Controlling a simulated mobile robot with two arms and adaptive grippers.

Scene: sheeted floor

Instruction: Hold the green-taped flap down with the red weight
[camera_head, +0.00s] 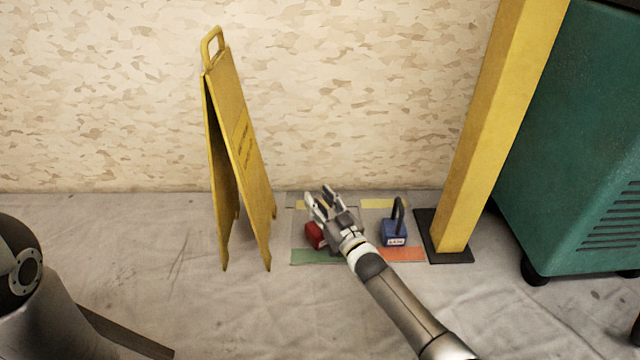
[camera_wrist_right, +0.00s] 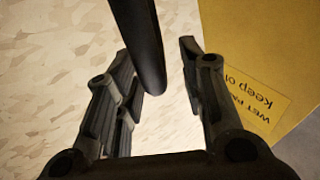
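The red weight (camera_head: 315,235) stands on the floor sheet, just behind the green tape (camera_head: 312,257) and partly hidden by my right gripper. The flap bearing that tape looks flat, but its edges are hard to make out. My right gripper (camera_head: 320,198) is open, above and beside the red weight. In the right wrist view, a dark rounded bar (camera_wrist_right: 138,42) reaches between its spread fingers (camera_wrist_right: 160,65), with a gap on the right side. It looks like a weight's handle, but its base is out of sight. My left gripper is not in view.
A blue weight (camera_head: 394,232) with a black handle stands right of my gripper, behind orange tape (camera_head: 405,254). A yellow folding sign (camera_head: 240,150) stands close on the left. A yellow post (camera_head: 487,130) and green machine (camera_head: 575,140) stand right. Open floor lies in front.

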